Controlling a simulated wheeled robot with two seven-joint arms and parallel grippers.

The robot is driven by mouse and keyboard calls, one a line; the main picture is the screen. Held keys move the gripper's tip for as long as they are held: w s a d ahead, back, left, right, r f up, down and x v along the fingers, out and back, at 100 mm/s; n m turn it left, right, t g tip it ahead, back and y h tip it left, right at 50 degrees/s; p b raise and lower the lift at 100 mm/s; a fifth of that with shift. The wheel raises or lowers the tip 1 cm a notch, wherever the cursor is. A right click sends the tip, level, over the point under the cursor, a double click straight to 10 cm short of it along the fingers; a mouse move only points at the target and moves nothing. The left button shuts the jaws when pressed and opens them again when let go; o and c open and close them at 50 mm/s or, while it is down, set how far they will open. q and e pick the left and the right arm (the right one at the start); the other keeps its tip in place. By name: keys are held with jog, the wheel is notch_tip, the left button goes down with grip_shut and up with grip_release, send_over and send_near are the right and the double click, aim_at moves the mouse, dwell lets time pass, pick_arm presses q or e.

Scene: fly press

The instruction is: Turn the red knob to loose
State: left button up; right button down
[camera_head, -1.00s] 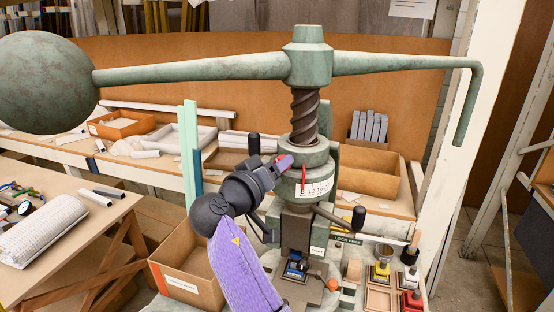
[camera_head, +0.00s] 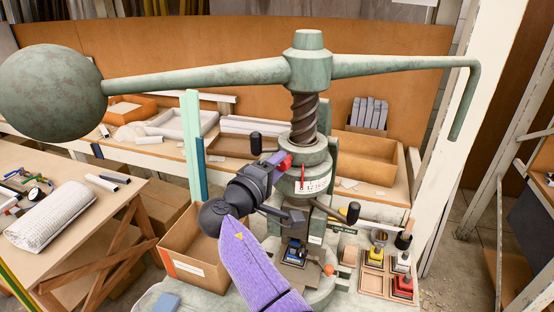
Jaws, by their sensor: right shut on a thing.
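The fly press (camera_head: 309,180) stands in the middle, with a dark screw and a long green arm on top. The red knob (camera_head: 286,162) is on the left side of its collar, above a white scale label (camera_head: 314,187) with a red pointer. My right gripper (camera_head: 279,165), on a purple arm from below, is shut on the red knob. Its fingers hide part of the knob. The label's markings are too small to read surely. My left gripper is not in view.
The press arm has a heavy ball (camera_head: 52,90) at left and a bent handle (camera_head: 464,105) at right. A black-tipped lever (camera_head: 351,212) sticks out below the collar. A cardboard box (camera_head: 190,262) stands left of the press, and small trays (camera_head: 373,283) lie at right.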

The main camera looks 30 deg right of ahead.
jog(key=shift+r+n+p, duration=0.1)
jog(key=shift+n+p, duration=0.2)
jog(key=shift+n, duration=0.3)
jog(key=shift+c, duration=1.4)
grip_release()
jog(key=b+v, duration=0.2)
jog(key=v, duration=0.8)
